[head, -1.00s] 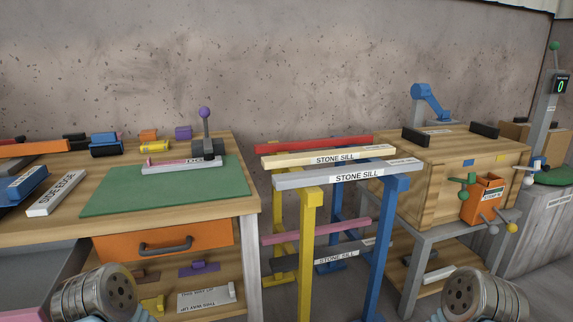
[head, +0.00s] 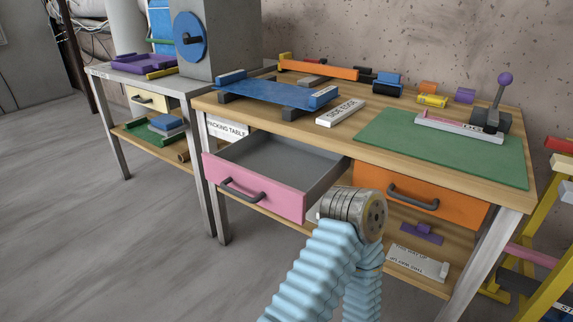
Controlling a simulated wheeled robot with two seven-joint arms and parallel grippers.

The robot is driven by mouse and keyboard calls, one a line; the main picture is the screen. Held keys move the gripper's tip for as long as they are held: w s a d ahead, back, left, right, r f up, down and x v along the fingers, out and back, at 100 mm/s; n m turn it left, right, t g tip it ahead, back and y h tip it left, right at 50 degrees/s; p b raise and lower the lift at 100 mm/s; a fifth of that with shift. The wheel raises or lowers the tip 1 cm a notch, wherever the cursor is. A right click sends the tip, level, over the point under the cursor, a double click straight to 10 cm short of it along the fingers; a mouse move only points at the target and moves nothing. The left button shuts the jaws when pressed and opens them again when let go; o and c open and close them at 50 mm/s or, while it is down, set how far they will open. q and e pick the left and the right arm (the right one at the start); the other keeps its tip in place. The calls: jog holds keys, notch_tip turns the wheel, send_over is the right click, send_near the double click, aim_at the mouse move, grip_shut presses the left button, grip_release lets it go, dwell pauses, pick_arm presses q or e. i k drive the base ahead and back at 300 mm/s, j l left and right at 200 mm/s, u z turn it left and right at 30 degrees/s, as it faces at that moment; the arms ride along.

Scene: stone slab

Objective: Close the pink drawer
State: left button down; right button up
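The pink drawer (head: 262,190) is under the left part of the packing table's wooden top. It is pulled well out, with its grey inside (head: 285,160) showing and apparently empty. Its front has a dark handle (head: 240,190). One of my arms, with pale blue bellows and a round metal joint, rises from the bottom middle; the joint overlaps the view close to the drawer front's right end. I cannot tell whether it touches the drawer. No gripper fingers show in this view.
An orange drawer (head: 415,197), shut, is to the right under the same top. The wooden table (head: 340,137) carries a green mat (head: 440,143), a blue plate (head: 275,92) and a side edge block (head: 341,113). Grey floor (head: 110,240) lies open at the left front.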

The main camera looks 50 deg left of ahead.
aim_at(285, 177)
jog(key=u, duration=0.4)
jog(key=k+l+u, duration=0.1)
jog(key=u, duration=0.75)
jog(key=k+u, duration=0.1)
jog(key=u, duration=0.75)
jog(key=k+l, duration=0.05)
